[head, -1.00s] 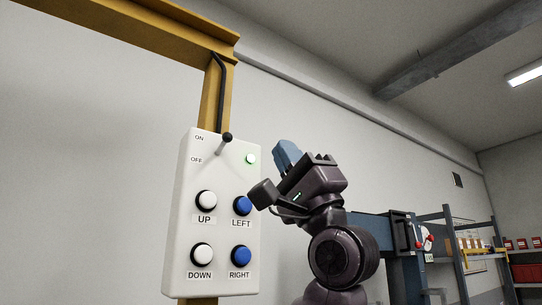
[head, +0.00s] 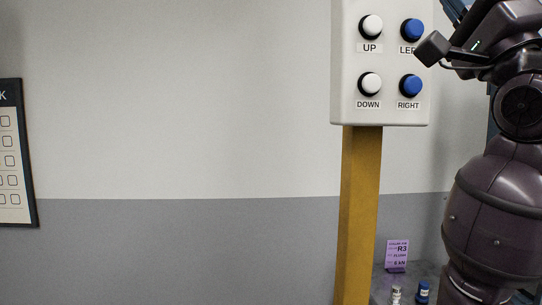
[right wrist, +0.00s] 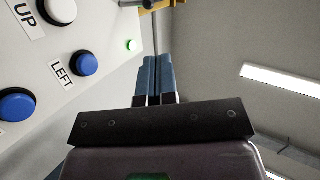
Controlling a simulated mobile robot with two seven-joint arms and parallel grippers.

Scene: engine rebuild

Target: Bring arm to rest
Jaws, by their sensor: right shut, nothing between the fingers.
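My right arm (head: 497,210) stands at the right edge of the head view, in front of the control panel's right side. My right gripper (right wrist: 157,65) is shut and empty in the right wrist view, its two blue fingers side by side. In the head view only a bit of blue finger shows at the top edge. The white control panel (head: 391,57) has UP, DOWN, LEFT and RIGHT buttons; its upper part is cut off there. My left gripper is not in view.
The panel sits on a yellow post (head: 358,215). Behind the arm's base are a purple R3 card (head: 397,255) and small bottles (head: 423,291) on a grey surface. A framed chart (head: 14,155) hangs at far left. The wall between is clear.

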